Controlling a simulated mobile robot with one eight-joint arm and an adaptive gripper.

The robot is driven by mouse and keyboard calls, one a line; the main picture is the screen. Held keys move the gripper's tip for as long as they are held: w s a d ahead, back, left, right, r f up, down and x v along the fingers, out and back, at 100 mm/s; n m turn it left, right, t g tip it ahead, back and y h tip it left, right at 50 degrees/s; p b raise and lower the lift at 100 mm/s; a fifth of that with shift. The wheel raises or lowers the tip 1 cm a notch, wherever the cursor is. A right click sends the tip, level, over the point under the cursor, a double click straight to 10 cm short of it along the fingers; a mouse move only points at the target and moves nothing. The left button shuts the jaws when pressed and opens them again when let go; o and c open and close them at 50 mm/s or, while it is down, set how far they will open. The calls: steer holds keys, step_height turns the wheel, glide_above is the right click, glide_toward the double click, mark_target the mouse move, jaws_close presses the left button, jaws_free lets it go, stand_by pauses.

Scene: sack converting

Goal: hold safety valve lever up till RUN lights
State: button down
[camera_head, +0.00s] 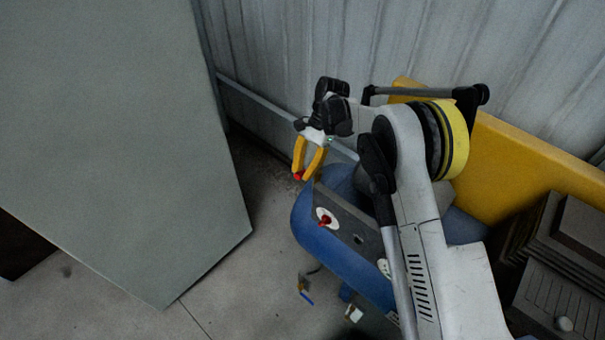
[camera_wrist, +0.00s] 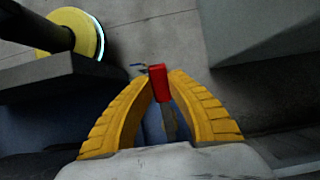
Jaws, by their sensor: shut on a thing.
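My gripper (camera_head: 299,176) has yellow fingers and points down above the left end of a blue tank (camera_head: 307,228). In the wrist view, the fingertips (camera_wrist: 161,80) are closed on a small red piece (camera_wrist: 159,84), which looks like the lever's grip. It also shows as a red spot at the fingertips in the head view (camera_head: 298,177). A grey stem (camera_wrist: 168,121) shows below it, between the fingers. The rest of the valve is hidden. A red knob on a pale round plate (camera_head: 324,218) sits on the tank's dark panel (camera_head: 345,230). I cannot make out a RUN light.
A large grey panel (camera_head: 110,120) stands on the left. A corrugated wall (camera_head: 290,50) with a rail (camera_head: 270,108) is behind. A yellow board (camera_head: 530,155) and dark ribbed equipment (camera_head: 560,265) are at right. A small blue-handled fitting (camera_head: 306,296) is below the tank. Bare floor (camera_head: 235,290) lies between panel and tank.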

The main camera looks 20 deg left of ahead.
steer(key=c, duration=1.3)
jaws_free()
steer(key=shift+o, duration=0.2)
steer(key=v, duration=1.2)
steer(key=shift+d, duration=0.1)
